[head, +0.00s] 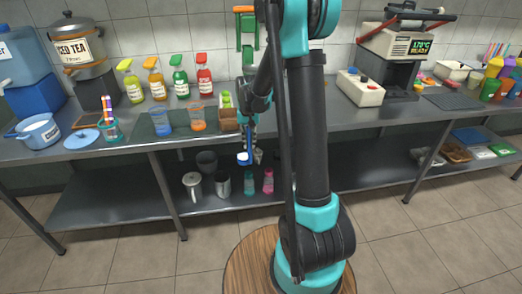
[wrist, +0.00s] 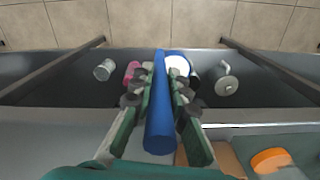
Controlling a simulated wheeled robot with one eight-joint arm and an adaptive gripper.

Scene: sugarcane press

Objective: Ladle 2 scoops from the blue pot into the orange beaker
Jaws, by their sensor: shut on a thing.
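The blue pot (head: 38,131), with pale contents, stands at the left end of the counter. The orange beaker (head: 198,119) stands on a dark mat, left of my gripper in the head view. Its orange top shows at the lower right of the wrist view (wrist: 270,160). My gripper (head: 250,140) is shut on the blue handle of a ladle (wrist: 160,105). The ladle's bowl (wrist: 178,64) shows white inside and hangs in front of the counter edge, apart from both vessels. Part of the gripper is hidden by my arm in the head view.
A blue beaker (head: 160,121) stands left of the orange one. A brown box (head: 229,118) is close to my gripper.

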